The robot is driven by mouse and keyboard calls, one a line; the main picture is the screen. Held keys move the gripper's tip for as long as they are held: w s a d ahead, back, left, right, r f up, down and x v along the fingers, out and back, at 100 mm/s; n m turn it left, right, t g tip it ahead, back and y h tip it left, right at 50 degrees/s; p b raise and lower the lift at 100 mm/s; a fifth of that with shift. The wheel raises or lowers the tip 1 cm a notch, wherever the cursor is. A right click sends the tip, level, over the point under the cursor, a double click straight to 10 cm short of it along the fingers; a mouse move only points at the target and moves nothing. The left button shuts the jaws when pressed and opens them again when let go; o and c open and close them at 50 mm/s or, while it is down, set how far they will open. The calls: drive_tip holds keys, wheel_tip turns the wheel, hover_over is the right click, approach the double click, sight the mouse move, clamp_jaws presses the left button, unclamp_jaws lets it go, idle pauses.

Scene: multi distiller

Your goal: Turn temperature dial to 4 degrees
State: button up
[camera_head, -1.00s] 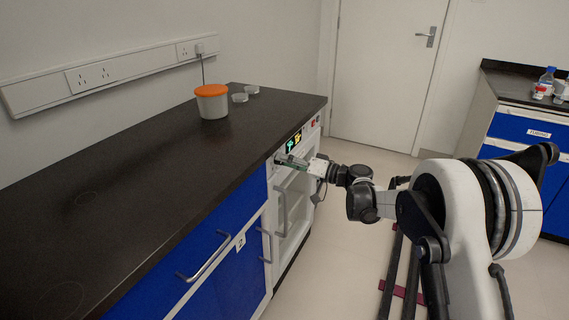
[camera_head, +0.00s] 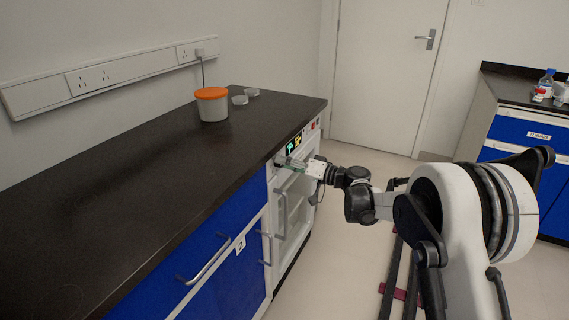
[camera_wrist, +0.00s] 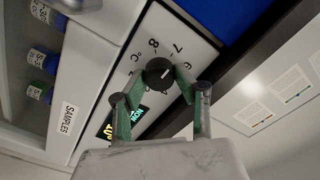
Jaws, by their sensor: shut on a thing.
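The temperature dial (camera_wrist: 159,71) is a round black knob on a white panel of the under-counter unit. In the wrist view a light pointer mark shows on it, directed up and to the right. Printed numbers, with 7 and 8 readable, ring it. Others are too small or hidden to read surely. My gripper (camera_wrist: 160,77) is shut on the dial, with a green-padded finger on either side. In the head view my gripper (camera_head: 292,163) is at the panel front, beside the lit display (camera_head: 294,145), and largely covers the dial.
A black countertop (camera_head: 130,185) overhangs the panel closely. A white tub with an orange lid (camera_head: 211,102) and small dishes stand on it. A door handle (camera_head: 282,212) sits below the panel. Bottles behind a SAMPLES label (camera_wrist: 70,121) show in the wrist view.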

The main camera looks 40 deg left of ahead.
drive_tip(key=shift+s+f+m, duration=0.1)
drive_tip(key=shift+m, duration=6.5)
drive_tip(key=shift+f+m, duration=0.1)
drive_tip(key=shift+m, duration=6.5)
drive_tip(key=o, duration=1.1)
